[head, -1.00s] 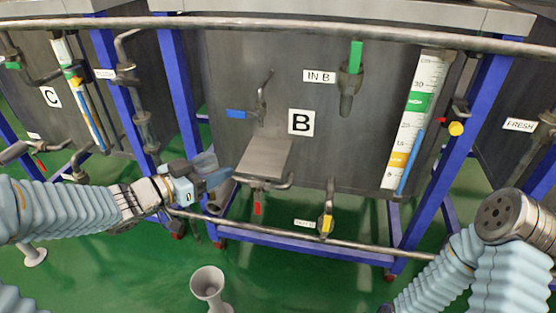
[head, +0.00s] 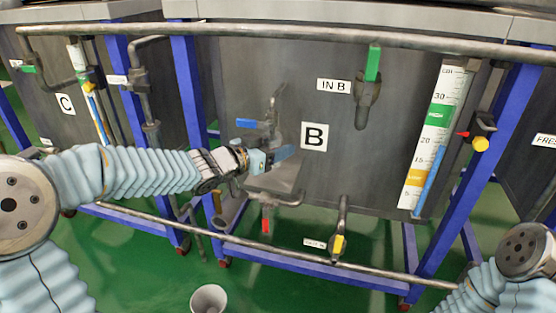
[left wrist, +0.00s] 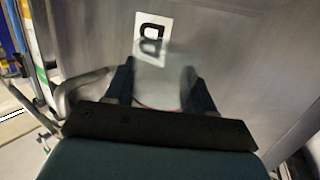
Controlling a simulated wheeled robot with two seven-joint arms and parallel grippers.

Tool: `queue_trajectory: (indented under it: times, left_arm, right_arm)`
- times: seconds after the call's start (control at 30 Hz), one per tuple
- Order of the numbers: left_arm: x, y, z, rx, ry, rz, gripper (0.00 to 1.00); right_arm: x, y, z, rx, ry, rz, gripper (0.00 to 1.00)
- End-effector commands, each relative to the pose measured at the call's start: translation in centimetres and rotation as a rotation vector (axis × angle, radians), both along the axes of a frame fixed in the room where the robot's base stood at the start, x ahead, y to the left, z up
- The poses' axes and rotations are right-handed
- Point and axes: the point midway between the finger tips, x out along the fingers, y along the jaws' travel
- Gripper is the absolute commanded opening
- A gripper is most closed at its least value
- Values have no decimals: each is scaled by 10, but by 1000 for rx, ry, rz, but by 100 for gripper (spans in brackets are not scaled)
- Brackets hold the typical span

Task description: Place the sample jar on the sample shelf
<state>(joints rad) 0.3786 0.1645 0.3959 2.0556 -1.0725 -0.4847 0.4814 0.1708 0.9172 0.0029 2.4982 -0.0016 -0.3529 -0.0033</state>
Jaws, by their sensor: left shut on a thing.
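The sample shelf (head: 283,181) is a grey metal plate on the front of tank B, below a blue-handled tap (head: 254,124). My left gripper (head: 277,156) is just above the shelf in the head view. In the left wrist view my left gripper (left wrist: 160,88) is shut on the sample jar (left wrist: 162,82), a clear, see-through jar between the two dark fingers. In the head view I cannot make out the jar. Whether it touches the shelf I cannot tell. My right arm shows at the lower right, with its gripper out of view.
A long pipe (head: 300,252) runs low across the front, and a red-handled valve (head: 266,225) hangs below the shelf.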

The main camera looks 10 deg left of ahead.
Motion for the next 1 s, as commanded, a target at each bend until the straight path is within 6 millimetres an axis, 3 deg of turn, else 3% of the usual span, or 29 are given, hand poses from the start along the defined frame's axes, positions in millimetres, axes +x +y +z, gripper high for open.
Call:
queue_trajectory:
  times: [0.07, 0.23, 0.63, 0.67, 0.8, 1.0]
  left_arm:
    - [7, -6, -1, -2, -1, -4, 24]
    - [6, -4, -35, -1, 2, -1, 24]
    - [5, -4, -39, -1, -1, -1, 24]
    - [5, -4, -39, -1, -1, -1, 57]
    - [5, -4, -38, -1, -1, -1, 78]
    - [5, -4, -38, -1, -1, -1, 80]
  right_arm:
    - [0, 0, -3, 0, 0, 0, 43]
    - [-1, 2, -20, 5, 4, 3, 43]
    - [-1, 2, -22, 6, 4, 4, 43]
    - [-1, 2, -21, 6, 4, 4, 43]
    - [-1, 2, -20, 6, 4, 4, 43]
    - [-1, 2, -20, 6, 4, 4, 43]
